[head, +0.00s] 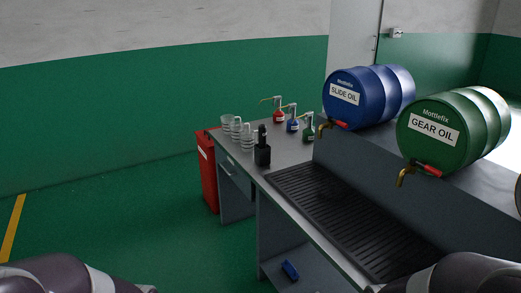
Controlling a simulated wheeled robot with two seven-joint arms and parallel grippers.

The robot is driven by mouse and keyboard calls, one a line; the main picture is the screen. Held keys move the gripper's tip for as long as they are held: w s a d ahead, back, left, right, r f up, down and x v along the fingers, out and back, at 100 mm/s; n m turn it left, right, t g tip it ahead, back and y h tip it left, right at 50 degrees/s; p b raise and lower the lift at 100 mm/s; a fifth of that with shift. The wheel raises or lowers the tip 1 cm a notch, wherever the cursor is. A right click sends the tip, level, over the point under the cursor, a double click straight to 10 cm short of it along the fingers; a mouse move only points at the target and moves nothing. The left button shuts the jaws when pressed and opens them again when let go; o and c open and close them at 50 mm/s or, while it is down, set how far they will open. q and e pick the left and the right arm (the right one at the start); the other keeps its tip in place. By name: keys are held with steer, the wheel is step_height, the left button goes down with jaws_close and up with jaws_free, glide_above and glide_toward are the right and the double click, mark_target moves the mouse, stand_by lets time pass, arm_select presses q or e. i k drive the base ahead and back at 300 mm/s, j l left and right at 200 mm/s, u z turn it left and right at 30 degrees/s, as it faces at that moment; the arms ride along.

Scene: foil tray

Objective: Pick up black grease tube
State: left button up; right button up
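A small black upright container (262,155) with a narrower top stands on the grey bench near its left end. I cannot tell whether it is the grease tube, and no other black tube shows clearly. Parts of my two arms show at the bottom left and bottom right edges. Neither of my grippers is in the picture, and nothing touches the black container.
The bench (278,180) also holds clear measuring jugs (235,130), red (278,116), blue (293,126) and green (308,134) oil cans, and a black drip grate (345,215). Blue (365,95) and green (440,130) drums lie behind. A red bin (208,170) stands left.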

mark_target(262, 128)
steer(key=i+j+z, duration=0.25)
steer(key=i+z, duration=0.2)
steer(key=i+j+z, duration=0.9)
steer(key=i+j, duration=0.2)
steer(key=j, duration=0.15)
steer(key=i+j, duration=0.15)
steer(key=j, duration=0.2)
steer(key=i+j, duration=0.2)
steer(key=j, duration=0.15)
steer(key=i+j, duration=0.15)
steer(key=j, duration=0.2)
